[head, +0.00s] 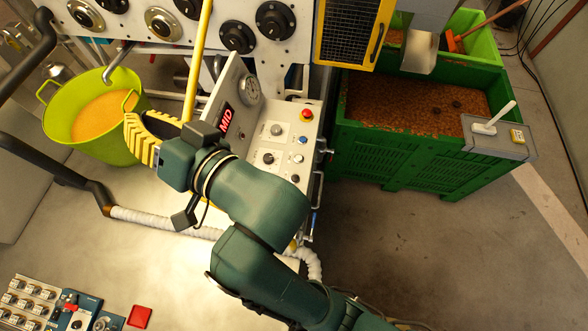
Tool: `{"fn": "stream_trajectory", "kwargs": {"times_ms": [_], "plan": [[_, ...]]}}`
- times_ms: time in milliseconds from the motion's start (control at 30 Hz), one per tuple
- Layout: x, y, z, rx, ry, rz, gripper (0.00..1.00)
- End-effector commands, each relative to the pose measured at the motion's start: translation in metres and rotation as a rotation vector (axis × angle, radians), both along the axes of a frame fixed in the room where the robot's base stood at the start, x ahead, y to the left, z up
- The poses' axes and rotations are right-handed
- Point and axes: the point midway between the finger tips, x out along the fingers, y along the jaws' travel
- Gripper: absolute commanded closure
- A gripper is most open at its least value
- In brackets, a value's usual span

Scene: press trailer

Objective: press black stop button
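A pale control panel (285,118) stands right of and beyond my wrist. It carries a red mushroom button (306,115) on a yellow base, a grey knob (276,130), a blue button (303,140) and a pale button (299,158). Two small dark round controls sit lower on it, one at the left (268,158) and one near the front right edge (295,179). Labels are too small to read, so I cannot tell which is the black stop button. My gripper (172,165) is left of the panel, apart from these controls.
A yellow pole (199,62) and yellow ridged piece (139,143) are close to my gripper. A lime tub (58,118) stands left, a green crate (400,150) right.

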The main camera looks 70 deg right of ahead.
Motion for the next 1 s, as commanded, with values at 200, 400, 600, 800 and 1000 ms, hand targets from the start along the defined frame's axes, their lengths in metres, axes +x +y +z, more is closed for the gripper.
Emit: {"fn": "stream_trajectory", "kwargs": {"times_ms": [200,400,600,800,1000], "plan": [[-0.014,-0.096,-0.125,0.604,0.086,-0.232,1.00],[-0.063,-0.164,-0.238,1.141,0.043,-0.532,1.00],[-0.125,-0.201,-0.330,1.564,-0.091,-0.833,1.00],[-0.153,-0.209,-0.364,1.727,-0.176,-0.963,1.00],[-0.153,-0.208,-0.365,1.734,-0.180,-0.967,1.00]]}}
